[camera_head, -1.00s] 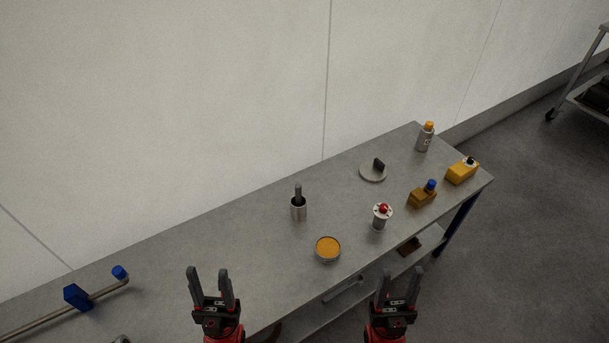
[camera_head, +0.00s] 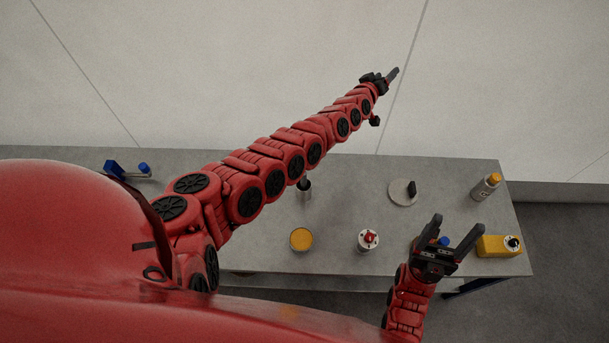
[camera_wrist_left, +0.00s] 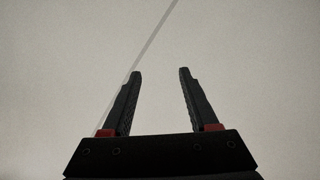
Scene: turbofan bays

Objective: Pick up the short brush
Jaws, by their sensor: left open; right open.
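A dark upright handle stands in a small metal cup (camera_head: 305,186) on the bench; it may be the short brush. My left arm crosses over it and hides most of it. My left gripper (camera_head: 393,75) is stretched out in front of the pale wall, above and right of the cup in the head view, well away from it. In the left wrist view its two fingers (camera_wrist_left: 158,95) are apart with only wall between them. My right gripper (camera_head: 459,231) is open and empty over the bench's right part, near the amber block.
On the grey bench (camera_head: 350,225) stand an orange-filled round tin (camera_head: 301,239), a red-topped canister (camera_head: 368,240), a round plate with a black piece (camera_head: 403,192), an orange-capped bottle (camera_head: 486,187) and a yellow box (camera_head: 498,246). A blue-ended fitting (camera_head: 115,169) lies left.

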